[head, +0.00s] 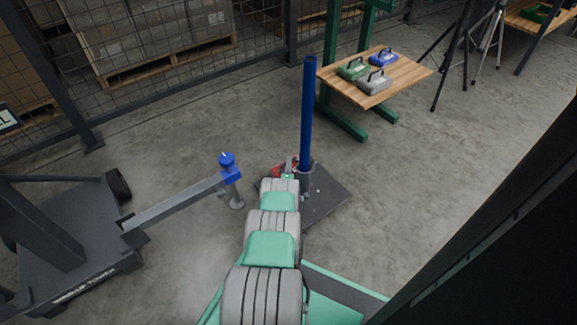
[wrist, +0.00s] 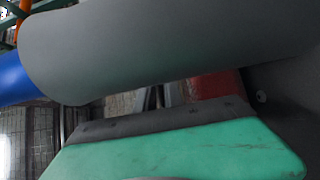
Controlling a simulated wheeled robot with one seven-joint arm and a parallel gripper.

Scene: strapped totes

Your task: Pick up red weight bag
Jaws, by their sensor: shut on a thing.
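The red weight bag (head: 278,168) shows only as a small red patch at the far end of my arm, beside the foot of the upright blue post. In the wrist view, part of the red bag (wrist: 214,84) shows beyond the green and dark gripper body. My gripper (head: 288,175) is shut on the bag. My arm hides most of the bag and the fingers in the head view. In the wrist view a large grey cylinder crosses the top and hides much of the scene. I cannot tell whether the bag touches the base plate.
The blue post (head: 308,120) rises close by from a dark base plate (head: 330,197). A grey beam with a blue top (head: 227,160) reaches in from the left. Behind stands a wooden table (head: 400,78) with green, blue and grey cases. Floor between post and table is clear.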

